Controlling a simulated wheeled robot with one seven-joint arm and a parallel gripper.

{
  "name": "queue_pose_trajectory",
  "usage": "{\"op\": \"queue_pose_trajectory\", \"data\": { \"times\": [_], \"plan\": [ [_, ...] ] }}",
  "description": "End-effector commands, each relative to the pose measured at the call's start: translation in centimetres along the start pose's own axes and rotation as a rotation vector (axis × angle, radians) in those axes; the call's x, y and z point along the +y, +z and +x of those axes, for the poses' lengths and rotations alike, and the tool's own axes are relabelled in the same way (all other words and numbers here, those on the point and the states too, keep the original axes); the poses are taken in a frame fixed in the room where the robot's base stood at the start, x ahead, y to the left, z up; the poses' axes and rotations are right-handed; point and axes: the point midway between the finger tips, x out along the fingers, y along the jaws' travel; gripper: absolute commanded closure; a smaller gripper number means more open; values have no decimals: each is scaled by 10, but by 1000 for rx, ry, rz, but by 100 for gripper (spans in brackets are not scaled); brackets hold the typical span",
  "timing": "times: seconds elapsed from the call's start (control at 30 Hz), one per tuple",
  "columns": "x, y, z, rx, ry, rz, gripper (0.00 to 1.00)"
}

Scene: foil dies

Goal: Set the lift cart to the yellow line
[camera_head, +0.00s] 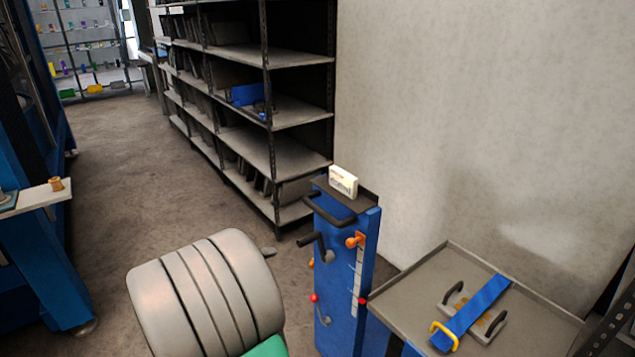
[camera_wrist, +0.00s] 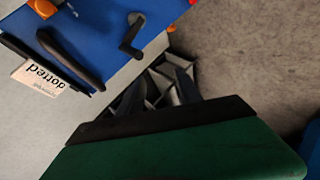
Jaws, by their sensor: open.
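The lift cart has a blue column (camera_head: 335,230) with a black push handle (camera_head: 330,210), a dark crank (camera_head: 318,245) and a pale scale strip (camera_head: 357,275). An orange knob (camera_head: 356,240) and a small red pointer (camera_head: 363,299) sit by the strip. I cannot make out a yellow line. The cart's grey tray (camera_head: 400,300) carries a plate under a blue strap. In the wrist view the crank (camera_wrist: 131,40) is just beyond my gripper (camera_wrist: 160,85), which is open and empty and apart from it. The push handle (camera_wrist: 55,60) lies to the left. My gripper is hidden in the head view.
A white block (camera_head: 343,181) stands on the column top; its label (camera_wrist: 48,78) reads "dotted" in the wrist view. A dark shelf rack (camera_head: 270,150) stands behind, against a pale wall. A blue machine is at the left. The floor (camera_head: 120,170) between is clear.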

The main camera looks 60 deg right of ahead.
Motion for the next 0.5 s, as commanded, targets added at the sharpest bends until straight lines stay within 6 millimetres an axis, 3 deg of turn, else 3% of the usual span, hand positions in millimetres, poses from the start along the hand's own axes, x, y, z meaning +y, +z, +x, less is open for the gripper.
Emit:
{"op": "queue_pose_trajectory", "data": {
  "times": [0.03,0.1,0.13,0.2,0.37,0.5],
  "plan": [
    [58,6,9,-32,129,-66,59],
    [107,18,22,-56,281,-168,59],
    [121,20,24,-63,328,-204,59],
    [139,26,29,-75,396,-264,59],
    [150,29,47,-79,424,-286,59],
    [162,29,72,-79,424,-283,59]
  ]
}}
